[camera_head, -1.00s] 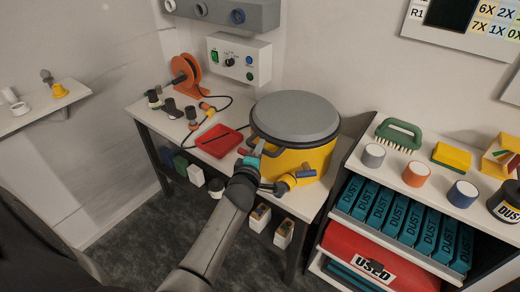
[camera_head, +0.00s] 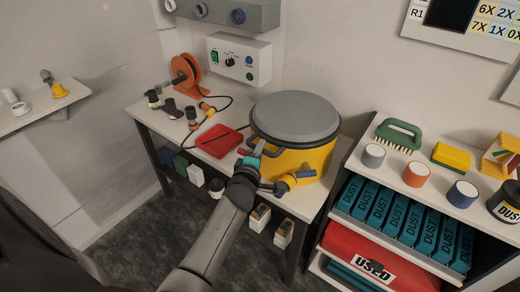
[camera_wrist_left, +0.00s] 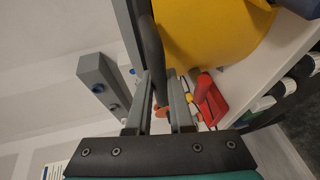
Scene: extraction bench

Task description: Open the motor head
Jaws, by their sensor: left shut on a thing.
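The motor head is a round grey lid (camera_head: 296,116) with a dark rim. It sits on a yellow drum (camera_head: 318,158) on the bench, with no visible gap. A dark handle bar (camera_head: 268,143) sticks out at its front left. My left gripper (camera_head: 252,156) is at this handle, in front of the drum. In the left wrist view the dark bar (camera_wrist_left: 154,48) runs down between the two fingers of the gripper (camera_wrist_left: 156,98), which are shut on it. The drum (camera_wrist_left: 208,35) fills the top of that view. My right gripper is not in view.
A red tray (camera_head: 219,142) lies left of the drum. An orange reel (camera_head: 187,73), a cable and small dark fittings stand farther left. A control box (camera_head: 239,58) is on the wall behind. A shelf unit with a brush (camera_head: 399,132) and cups stands to the right.

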